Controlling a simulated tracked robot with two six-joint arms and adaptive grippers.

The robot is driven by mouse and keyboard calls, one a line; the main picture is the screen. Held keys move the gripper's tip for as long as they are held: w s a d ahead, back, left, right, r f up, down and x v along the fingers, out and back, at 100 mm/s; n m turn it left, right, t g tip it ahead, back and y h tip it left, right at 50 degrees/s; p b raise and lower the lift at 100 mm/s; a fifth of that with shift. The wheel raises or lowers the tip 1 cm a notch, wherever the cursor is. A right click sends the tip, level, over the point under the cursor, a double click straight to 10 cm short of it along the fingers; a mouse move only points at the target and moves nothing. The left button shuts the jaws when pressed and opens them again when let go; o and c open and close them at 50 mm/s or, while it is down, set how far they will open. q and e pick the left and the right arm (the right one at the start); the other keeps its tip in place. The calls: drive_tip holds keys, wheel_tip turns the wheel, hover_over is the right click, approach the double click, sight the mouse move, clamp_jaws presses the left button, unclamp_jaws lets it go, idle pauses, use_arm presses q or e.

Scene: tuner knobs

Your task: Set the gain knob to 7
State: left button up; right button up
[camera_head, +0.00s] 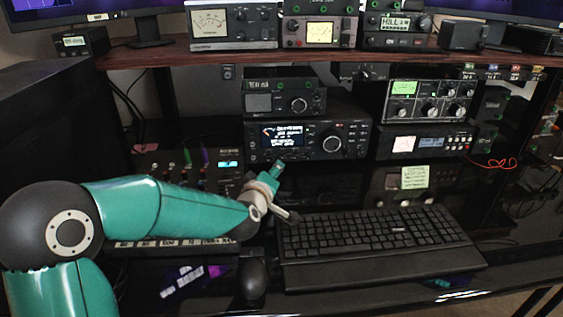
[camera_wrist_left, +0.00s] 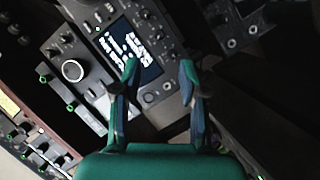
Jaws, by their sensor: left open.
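I cannot tell which knob is the gain knob, since the labels are too small to read. A black radio (camera_head: 308,140) with a lit display and a large round knob (camera_head: 332,143) stands at the middle of the desk. A smaller unit (camera_head: 285,95) with a round knob (camera_head: 300,104) sits on top of it. The wrist view shows the lit display (camera_wrist_left: 130,50) and a pale-ringed knob (camera_wrist_left: 72,70), tilted. My left gripper (camera_head: 280,188) is in front of the radio, above the keyboard's left end. Its fingers (camera_wrist_left: 158,72) are apart, with nothing between them. My right gripper is in neither view.
A grey-faced unit (camera_head: 428,101) with a green meter and several knobs stands at the right. A wooden shelf (camera_head: 330,52) with more equipment crosses above. A keyboard (camera_head: 380,240) and a mouse (camera_head: 254,280) lie in front. A mixer (camera_head: 190,170) stands behind my left arm.

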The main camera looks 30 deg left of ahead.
sight(283, 159)
use_arm(q)
drive_tip(key=x, duration=1)
drive_tip(key=shift+w+a+f, duration=0.1)
drive_tip(key=shift+w, duration=0.2)
clamp_jaws()
